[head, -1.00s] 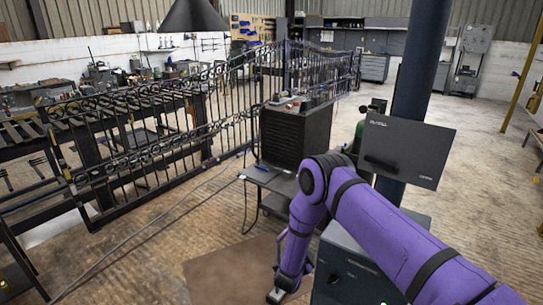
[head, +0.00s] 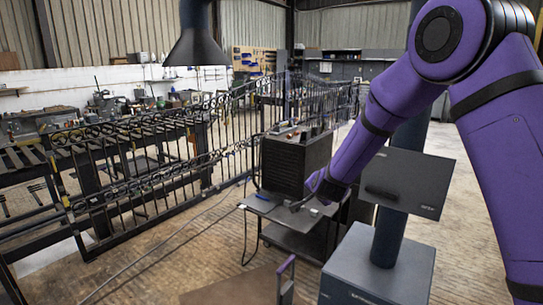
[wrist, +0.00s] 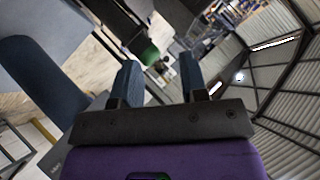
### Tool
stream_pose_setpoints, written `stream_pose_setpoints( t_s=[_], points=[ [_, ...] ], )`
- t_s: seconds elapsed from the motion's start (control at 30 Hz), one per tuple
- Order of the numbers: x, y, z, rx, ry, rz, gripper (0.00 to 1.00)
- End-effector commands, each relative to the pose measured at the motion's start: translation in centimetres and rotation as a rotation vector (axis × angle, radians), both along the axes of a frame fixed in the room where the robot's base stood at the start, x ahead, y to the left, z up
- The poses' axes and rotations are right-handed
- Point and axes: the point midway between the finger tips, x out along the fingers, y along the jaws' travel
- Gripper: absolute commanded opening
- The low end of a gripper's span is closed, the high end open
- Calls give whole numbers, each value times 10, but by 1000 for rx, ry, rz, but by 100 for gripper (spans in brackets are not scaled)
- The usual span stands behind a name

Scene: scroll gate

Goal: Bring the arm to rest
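My purple arm comes in from the right in the head view and bends high at its elbow. Its forearm slopes down to the left, and my gripper (head: 298,205) is in front of the workshop cart, near its top. I cannot tell in that view whether it touches the cart. In the wrist view my gripper (wrist: 160,76) shows two dark fingers standing apart with nothing between them. The gripper is open and empty.
A black box (head: 290,165) stands on the cart (head: 262,204). A dark post (head: 388,235) with a panel (head: 406,184) rises beside my forearm. A scrolled iron gate (head: 160,185) fills the left. A brown board (head: 235,288) with an upright handle (head: 287,273) lies in front.

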Motion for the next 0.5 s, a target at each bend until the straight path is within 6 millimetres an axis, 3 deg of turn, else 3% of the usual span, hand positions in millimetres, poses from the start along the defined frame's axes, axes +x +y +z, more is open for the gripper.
stream_pose_setpoints(
  t_s=[0.03, 0.2, 0.5],
  points=[
    [-8, -5, 22, -8, 5, 25, 40],
    [-42, -19, 74, -48, 47, 118, 40],
    [-121, -50, 149, -145, 124, 268, 40]
  ],
)
